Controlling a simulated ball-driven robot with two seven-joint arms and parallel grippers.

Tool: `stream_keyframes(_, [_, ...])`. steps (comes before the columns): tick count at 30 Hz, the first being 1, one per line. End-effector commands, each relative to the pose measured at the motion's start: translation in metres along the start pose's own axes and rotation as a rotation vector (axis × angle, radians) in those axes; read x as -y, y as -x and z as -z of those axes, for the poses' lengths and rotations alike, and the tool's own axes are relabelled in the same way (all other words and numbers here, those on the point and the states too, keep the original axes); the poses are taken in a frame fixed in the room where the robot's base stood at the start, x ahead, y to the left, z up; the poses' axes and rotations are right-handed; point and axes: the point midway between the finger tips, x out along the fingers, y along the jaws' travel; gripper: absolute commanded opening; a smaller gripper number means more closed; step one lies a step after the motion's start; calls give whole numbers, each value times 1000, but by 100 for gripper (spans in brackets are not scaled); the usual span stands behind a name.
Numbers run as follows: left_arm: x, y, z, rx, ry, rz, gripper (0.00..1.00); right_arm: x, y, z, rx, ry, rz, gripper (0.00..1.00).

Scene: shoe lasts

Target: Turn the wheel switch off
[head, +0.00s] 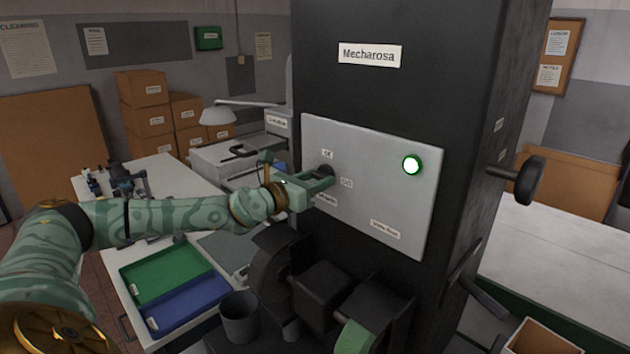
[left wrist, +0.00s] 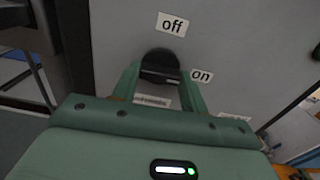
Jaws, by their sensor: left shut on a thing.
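The wheel switch is a small round black knob (head: 325,171) on the pale grey panel (head: 395,205) of a dark machine marked "Mecharosa". In the left wrist view the knob (left wrist: 160,66) sits below an "off" label (left wrist: 172,24) and left of an "on" label (left wrist: 202,76). My left gripper (head: 324,180) is at the panel, shut on the knob, with one green finger on each side. The finger tips partly hide the knob in the head view. A round lamp (head: 412,165) on the panel glows green-white. My right gripper is not in view.
A large black handwheel (head: 530,181) sticks out from the machine's right side. Dark machine parts (head: 320,287) jut out below the panel.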

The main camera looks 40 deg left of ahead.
Motion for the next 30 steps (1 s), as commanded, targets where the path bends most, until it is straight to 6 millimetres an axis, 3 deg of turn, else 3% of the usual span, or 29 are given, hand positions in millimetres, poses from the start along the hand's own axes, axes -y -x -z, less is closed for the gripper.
stream_keyframes(8, [0,0,1,1,148,-1,21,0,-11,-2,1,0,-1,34])
stream_keyframes(30, [0,0,0,3,840,0,21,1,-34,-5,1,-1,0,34])
